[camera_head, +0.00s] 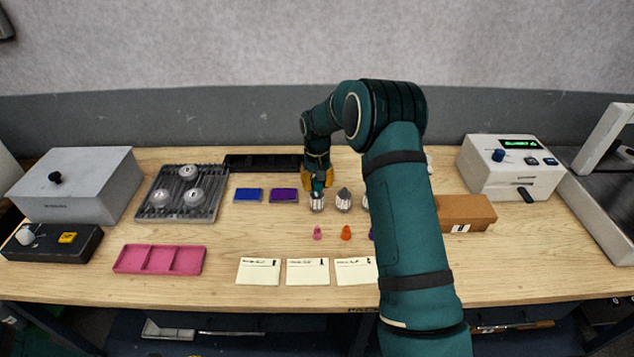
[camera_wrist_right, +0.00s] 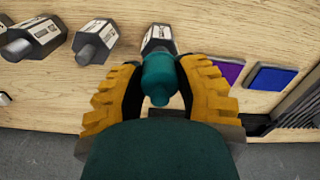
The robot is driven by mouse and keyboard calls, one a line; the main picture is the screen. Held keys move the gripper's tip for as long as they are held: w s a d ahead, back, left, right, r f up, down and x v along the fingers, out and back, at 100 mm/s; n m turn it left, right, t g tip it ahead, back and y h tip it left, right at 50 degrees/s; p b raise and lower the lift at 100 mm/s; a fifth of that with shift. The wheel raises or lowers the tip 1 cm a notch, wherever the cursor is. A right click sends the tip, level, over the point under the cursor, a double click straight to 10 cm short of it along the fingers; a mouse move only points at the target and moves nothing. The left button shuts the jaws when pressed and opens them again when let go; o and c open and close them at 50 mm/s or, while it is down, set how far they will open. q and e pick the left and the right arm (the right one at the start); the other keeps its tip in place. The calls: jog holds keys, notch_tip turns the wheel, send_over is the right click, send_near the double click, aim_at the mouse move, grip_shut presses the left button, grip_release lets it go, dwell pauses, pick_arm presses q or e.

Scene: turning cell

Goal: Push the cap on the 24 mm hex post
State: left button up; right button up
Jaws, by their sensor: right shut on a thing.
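My right gripper (camera_head: 317,187) is above the leftmost of the grey-white posts (camera_head: 317,204) on the table. In the right wrist view its yellow fingers (camera_wrist_right: 160,88) are shut on a teal cap (camera_wrist_right: 160,72). The cap lines up with this post (camera_wrist_right: 158,38) and hides its top; I cannot tell how far it is on. A second post (camera_head: 344,200) with a bare grey hex top (camera_wrist_right: 93,45) stands beside it. A third post (camera_wrist_right: 35,38) is partly hidden by my arm in the head view. The post labels are too small to read. My left gripper is out of view.
A pink cap (camera_head: 318,233) and an orange cap (camera_head: 346,232) stand in front of the posts, above several paper cards (camera_head: 308,272). Blue (camera_head: 248,195) and purple (camera_head: 284,195) blocks lie left of the gripper. A black tray (camera_head: 262,163) is behind.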

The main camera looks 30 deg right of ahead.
jog(key=shift+f, duration=0.4)
dwell(0.3)
jog(key=o, duration=1.3)
jog(key=shift+r+p, duration=1.25)
jog(key=shift+r, duration=1.3)
grip_shut()
